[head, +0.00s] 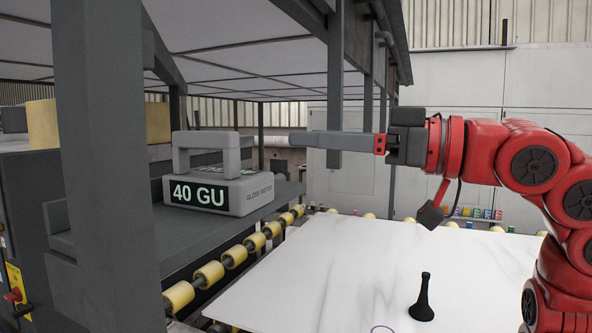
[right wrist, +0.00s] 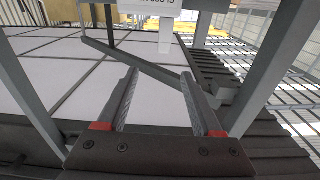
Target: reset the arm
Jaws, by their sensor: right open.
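My right arm (head: 545,160) is red and comes in from the right in the head view. Its right gripper (head: 293,138) is held level above the stone slab, with its grey fingers pointing left. In the right wrist view the gripper (right wrist: 159,73) shows two parted fingers with nothing between them. In the head view, the fingertips appear just right of the grey gloss meter (head: 255,190), which reads 40 GU; I cannot tell the depth gap between them. My left gripper is not in view.
The white stone slab (head: 310,270) lies below the arm, with a black flared object (head: 422,300) standing on it. Yellow rollers (head: 208,273) run along its left side. A grey post (head: 105,130) and a canopy frame (head: 335,90) stand at the left. Much of the slab is bare.

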